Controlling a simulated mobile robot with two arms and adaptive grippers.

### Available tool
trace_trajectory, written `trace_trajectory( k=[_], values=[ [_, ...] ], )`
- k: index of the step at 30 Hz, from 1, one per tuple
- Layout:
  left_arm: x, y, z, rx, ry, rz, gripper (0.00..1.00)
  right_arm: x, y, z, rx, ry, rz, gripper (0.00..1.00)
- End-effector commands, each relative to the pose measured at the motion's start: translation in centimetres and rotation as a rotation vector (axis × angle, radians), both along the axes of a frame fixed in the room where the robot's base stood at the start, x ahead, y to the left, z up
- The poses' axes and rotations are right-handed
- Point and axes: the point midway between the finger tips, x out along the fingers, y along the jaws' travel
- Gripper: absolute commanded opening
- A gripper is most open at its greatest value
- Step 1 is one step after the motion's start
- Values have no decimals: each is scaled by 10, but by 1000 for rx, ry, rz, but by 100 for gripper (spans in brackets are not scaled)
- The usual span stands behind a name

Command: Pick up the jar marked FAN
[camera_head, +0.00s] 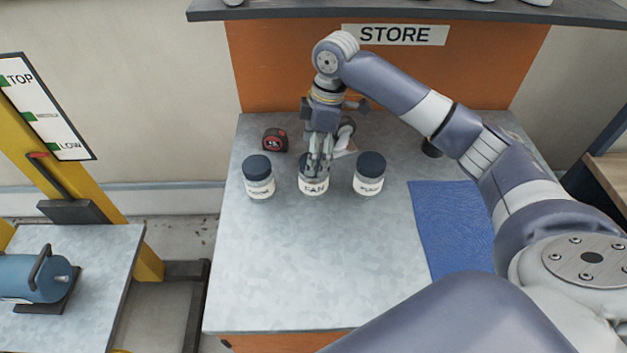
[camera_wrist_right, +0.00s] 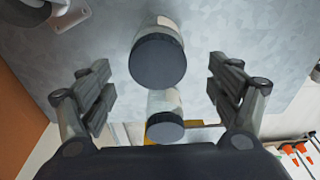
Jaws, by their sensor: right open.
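The FAN jar (camera_head: 314,187), a clear jar with a dark lid and white label, stands upright as the middle of three similar jars on the grey metal worktop. My right gripper (camera_head: 319,168) is over it, fingers pointing down and hiding part of its lid. In the wrist view the right gripper (camera_wrist_right: 163,95) is open and empty. The nearer dark-lidded jar (camera_wrist_right: 157,61), apparently the FAN jar, shows between and a little beyond the fingers. I cannot tell whether the fingers touch it. My left gripper is not in view.
A jar stands on the left (camera_head: 258,178) and another on the right (camera_head: 368,174), both close by. A red and black tape measure (camera_head: 275,140) lies behind. A blue mat (camera_head: 450,225) lies at right. The front worktop (camera_head: 310,270) is clear.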

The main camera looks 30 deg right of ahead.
Motion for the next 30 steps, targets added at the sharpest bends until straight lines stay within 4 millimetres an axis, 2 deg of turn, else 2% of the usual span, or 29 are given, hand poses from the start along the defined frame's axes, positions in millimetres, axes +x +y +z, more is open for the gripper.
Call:
trace_trajectory(
  k=[5, 13, 21, 29, 30],
  values=[
    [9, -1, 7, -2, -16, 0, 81, 1, 4, -27, 0, 3, 0, 83],
    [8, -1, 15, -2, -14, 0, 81, 3, 5, -49, -1, 4, -1, 83],
    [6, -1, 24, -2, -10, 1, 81, 6, 7, -86, -2, 3, 0, 83],
    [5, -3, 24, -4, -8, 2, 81, 7, 7, -90, -1, 0, 2, 83],
    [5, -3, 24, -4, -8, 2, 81, 7, 7, -90, -1, 0, 2, 79]
  ],
)
